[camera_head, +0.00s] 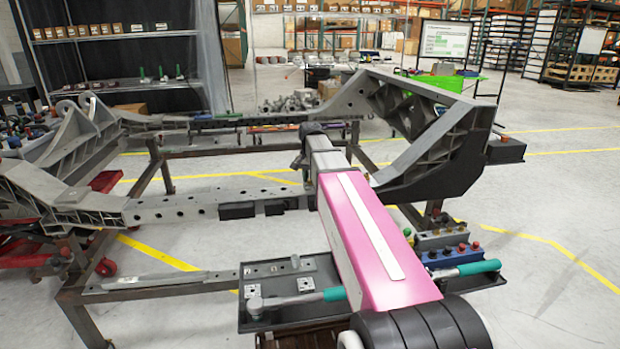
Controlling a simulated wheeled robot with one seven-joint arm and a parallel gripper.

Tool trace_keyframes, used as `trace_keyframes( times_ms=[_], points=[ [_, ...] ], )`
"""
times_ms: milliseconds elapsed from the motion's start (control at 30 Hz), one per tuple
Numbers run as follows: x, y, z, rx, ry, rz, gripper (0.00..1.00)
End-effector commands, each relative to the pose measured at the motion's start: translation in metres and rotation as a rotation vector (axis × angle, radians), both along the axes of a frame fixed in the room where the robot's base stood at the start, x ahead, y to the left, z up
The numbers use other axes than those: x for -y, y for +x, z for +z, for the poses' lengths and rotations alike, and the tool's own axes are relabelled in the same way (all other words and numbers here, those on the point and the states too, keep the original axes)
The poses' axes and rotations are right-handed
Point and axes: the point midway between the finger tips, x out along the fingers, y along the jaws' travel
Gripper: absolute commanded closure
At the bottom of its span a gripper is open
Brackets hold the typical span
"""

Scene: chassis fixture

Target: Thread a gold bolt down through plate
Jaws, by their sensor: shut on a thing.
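My pink and grey arm reaches forward over the chassis frame, and its dark wrist end (313,130) is above the frame's near rail. The gripper's fingers are hidden by my arm, so I cannot see what is between them. No gold bolt can be made out. The grey near rail (170,211) of the chassis has a row of round holes, and my arm covers part of it. A small grey plate with holes (270,269) lies in the dark tray. I cannot tell which plate is the task's.
A teal-handled tool (465,270) lies right of my arm beside a blue block with knobs (447,255). Large grey chassis brackets (440,155) rise at the right. Open floor lies beyond.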

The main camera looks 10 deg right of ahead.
Motion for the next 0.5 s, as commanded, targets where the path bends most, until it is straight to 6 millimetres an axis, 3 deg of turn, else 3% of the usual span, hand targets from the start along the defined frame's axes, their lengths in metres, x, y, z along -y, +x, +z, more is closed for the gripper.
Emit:
trace_keyframes(
  times_ms=[500],
  points=[
    [-0.0001,0.0002,-0.002,0.0,0.0,-0.575,1.0]
  ],
)
